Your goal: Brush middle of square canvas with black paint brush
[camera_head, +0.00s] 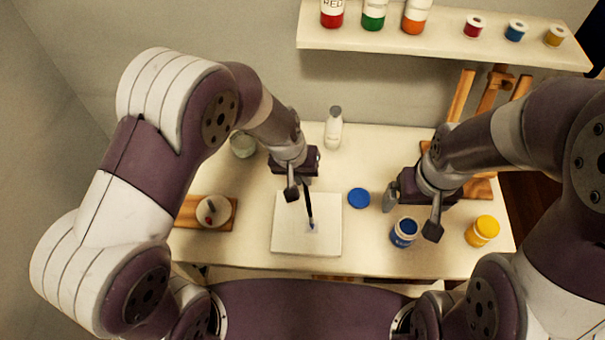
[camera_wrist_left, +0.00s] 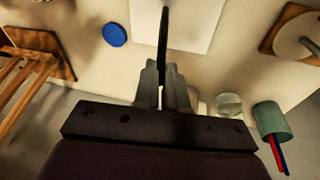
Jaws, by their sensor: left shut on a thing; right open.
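The square white canvas (camera_head: 290,240) lies flat on the table in front of me; part of it also shows in the left wrist view (camera_wrist_left: 190,30). My left gripper (camera_head: 292,192) is shut on the black paint brush (camera_head: 308,205), which points down over the canvas. The brush also stands out between the fingers in the left wrist view (camera_wrist_left: 163,45). Its tip is at a small blue mark (camera_head: 312,226) right of the canvas middle; I cannot tell whether it touches. My right gripper (camera_head: 412,213) is open and empty, above the table near the open blue paint jar (camera_head: 404,232).
A blue lid (camera_head: 358,198) lies right of the canvas. A yellow jar (camera_head: 483,230) stands at the right, a white bottle (camera_head: 333,128) at the back. A round dish (camera_head: 214,211) sits on a wooden board at left. A shelf (camera_head: 440,40) with paints hangs behind.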

